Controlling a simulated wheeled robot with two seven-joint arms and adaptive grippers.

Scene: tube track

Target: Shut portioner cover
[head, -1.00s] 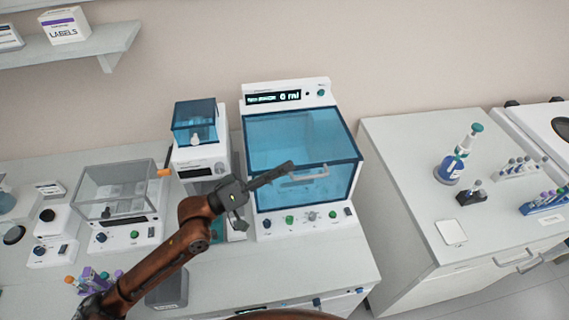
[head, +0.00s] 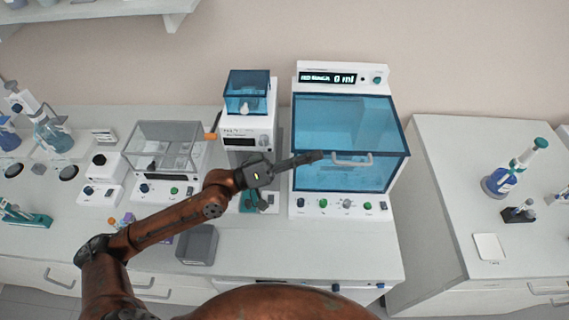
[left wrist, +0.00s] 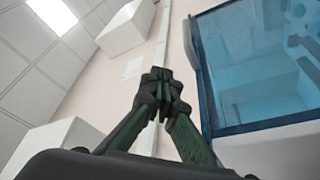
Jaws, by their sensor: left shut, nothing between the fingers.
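The portioner (head: 318,207) is the white machine with a lit "ml" display. Its clear blue cover (head: 345,120) lies down over the chamber and looks shut, though a small gap at its front edge could not be made out. A pale bar handle (head: 352,161) sits at the cover's front. My left gripper (head: 318,157) is shut and empty, its tips just left of the handle, in front of the cover's left part; I cannot tell whether they touch. The left wrist view shows its closed fingers (left wrist: 160,82), with the blue cover (left wrist: 262,65) to the right. My right gripper is out of view.
A smaller device with a blue top (head: 247,92) stands left of the portioner. A clear-lidded box (head: 165,147) and a grey bin (head: 198,244) are further left. A separate counter (head: 450,170) with a flask (head: 502,180) is at the right.

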